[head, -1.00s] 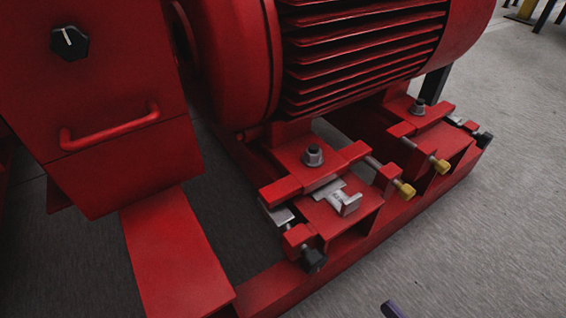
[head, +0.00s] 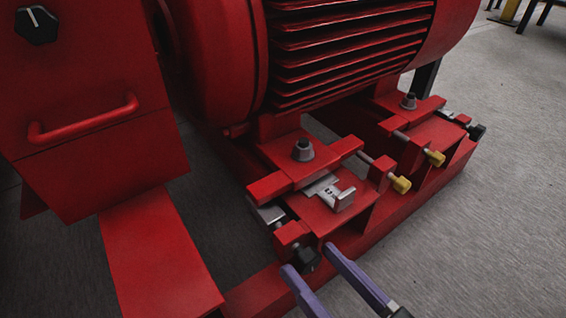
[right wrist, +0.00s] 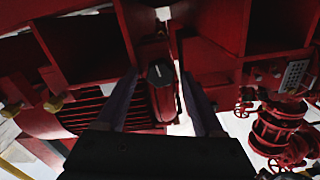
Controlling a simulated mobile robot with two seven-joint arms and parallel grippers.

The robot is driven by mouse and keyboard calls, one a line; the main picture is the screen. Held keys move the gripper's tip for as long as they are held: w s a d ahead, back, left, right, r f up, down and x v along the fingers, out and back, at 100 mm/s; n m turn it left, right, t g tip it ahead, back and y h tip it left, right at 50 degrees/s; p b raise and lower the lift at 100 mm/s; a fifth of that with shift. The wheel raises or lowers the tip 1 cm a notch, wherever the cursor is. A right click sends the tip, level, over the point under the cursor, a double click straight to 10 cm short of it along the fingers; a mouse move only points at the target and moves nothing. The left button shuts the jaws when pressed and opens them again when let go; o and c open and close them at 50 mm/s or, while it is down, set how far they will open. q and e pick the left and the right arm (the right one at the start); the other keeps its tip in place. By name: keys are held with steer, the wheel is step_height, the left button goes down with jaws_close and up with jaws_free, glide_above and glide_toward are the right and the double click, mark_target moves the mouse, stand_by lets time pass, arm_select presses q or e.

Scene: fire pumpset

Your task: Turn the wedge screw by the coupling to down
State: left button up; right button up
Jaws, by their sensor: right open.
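The wedge screw by the coupling has a black knob (head: 307,259) at the front left end of the near motor foot. My right gripper (head: 309,257) has two purple fingers, spread apart, with the tips on either side of this knob in the head view. I cannot tell whether they touch it. In the right wrist view a black knob (right wrist: 160,72) with a pale mark shows between the open fingers, above a red block. The direction of the mark is hard to read. My left gripper is not in view.
The red motor (head: 350,50) stands above the foot. Yellow-tipped screws (head: 401,184) and a loose-looking silver bracket (head: 330,191) lie close to the right. A red box with a handle (head: 85,118) stands at left. Grey floor is open at right.

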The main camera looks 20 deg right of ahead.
jaws_close()
stand_by(0.5)
